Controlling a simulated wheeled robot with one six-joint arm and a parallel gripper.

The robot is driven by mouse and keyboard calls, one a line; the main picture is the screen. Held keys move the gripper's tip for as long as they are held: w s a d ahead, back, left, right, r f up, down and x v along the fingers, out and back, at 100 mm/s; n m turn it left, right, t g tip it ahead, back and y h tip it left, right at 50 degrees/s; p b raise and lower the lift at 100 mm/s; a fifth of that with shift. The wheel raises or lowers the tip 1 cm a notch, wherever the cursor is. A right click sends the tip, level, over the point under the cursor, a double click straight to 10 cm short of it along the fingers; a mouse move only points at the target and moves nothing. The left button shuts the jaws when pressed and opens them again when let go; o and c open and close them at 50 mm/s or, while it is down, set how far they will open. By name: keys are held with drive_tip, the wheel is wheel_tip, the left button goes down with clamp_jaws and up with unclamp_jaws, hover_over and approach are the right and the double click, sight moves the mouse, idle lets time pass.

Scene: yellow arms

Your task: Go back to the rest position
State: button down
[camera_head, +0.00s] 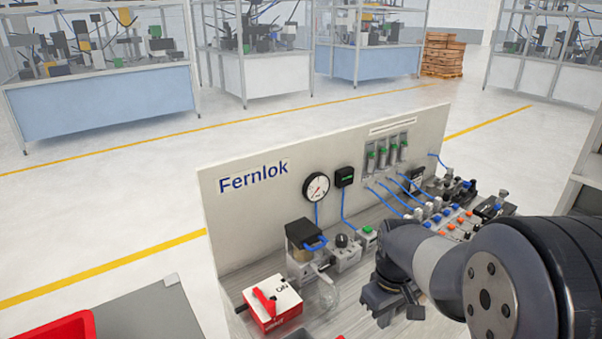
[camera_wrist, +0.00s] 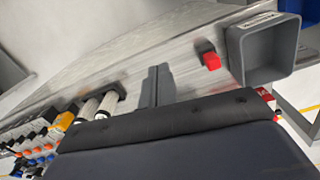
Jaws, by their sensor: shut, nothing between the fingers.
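My gripper (camera_head: 392,303) hangs over the bench top, in front of the white Fernlok panel (camera_head: 247,200), at the end of my dark grey arm. In the wrist view its two fingers (camera_wrist: 158,84) are together with nothing between them. They point over a bare part of the grey bench top (camera_wrist: 140,55). In the head view my arm hides part of the bench on the right.
Valves with blue tubes (camera_head: 440,215) lie behind. The wrist view shows a grey bin (camera_wrist: 262,75), a red block (camera_wrist: 209,60) and a blue bin (camera_wrist: 300,8).

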drive_tip(key=shift+w+a+r+m, duration=0.1)
drive_tip(key=shift+w+a+m, duration=0.3)
drive_tip(key=shift+m, duration=0.1)
